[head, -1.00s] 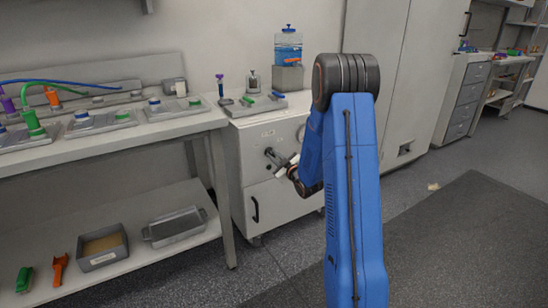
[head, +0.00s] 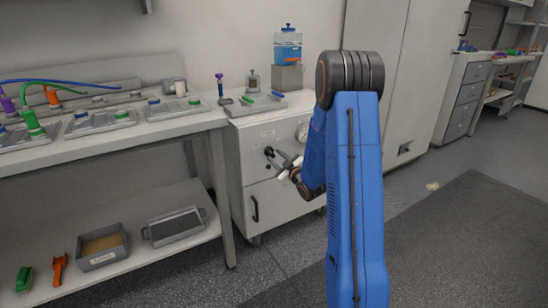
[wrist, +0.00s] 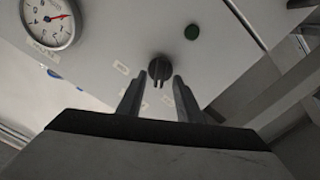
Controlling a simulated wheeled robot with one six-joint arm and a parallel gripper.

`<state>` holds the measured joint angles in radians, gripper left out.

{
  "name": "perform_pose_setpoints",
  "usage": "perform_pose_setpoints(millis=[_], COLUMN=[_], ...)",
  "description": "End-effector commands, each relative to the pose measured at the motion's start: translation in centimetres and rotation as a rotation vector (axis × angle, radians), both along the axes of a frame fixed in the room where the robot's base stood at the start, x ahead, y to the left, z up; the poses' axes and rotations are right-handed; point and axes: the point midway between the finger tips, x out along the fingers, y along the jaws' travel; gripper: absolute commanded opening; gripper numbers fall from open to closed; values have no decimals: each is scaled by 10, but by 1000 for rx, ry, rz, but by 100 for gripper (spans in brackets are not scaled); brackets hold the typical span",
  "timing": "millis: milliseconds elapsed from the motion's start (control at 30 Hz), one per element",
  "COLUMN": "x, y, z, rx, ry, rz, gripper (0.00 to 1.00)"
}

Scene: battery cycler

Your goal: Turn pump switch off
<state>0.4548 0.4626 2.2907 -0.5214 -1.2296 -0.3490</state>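The pump switch appears to be the dark round knob (wrist: 160,69) with a raised grip on the pale cabinet panel in the wrist view. Its grip points roughly toward my gripper in that picture. My gripper (wrist: 156,82) is open, with one dark finger on each side below the knob. The knob shows in the gap between the fingertips; I cannot tell whether they touch it. In the head view my gripper (head: 277,155) is at the front of the white cabinet (head: 257,175), and the knob cannot be clearly told apart from the fingers.
A workbench (head: 165,133) with fixtures stands left of the cabinet.

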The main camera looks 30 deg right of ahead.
Motion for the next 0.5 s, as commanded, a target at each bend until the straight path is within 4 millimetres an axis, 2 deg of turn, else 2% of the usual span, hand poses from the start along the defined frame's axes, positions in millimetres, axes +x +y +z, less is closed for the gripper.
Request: perform_pose_setpoints(millis=[500], x=[-104], y=[-4], z=[0], rx=[1], ry=[2], rz=[-3], gripper=[33])
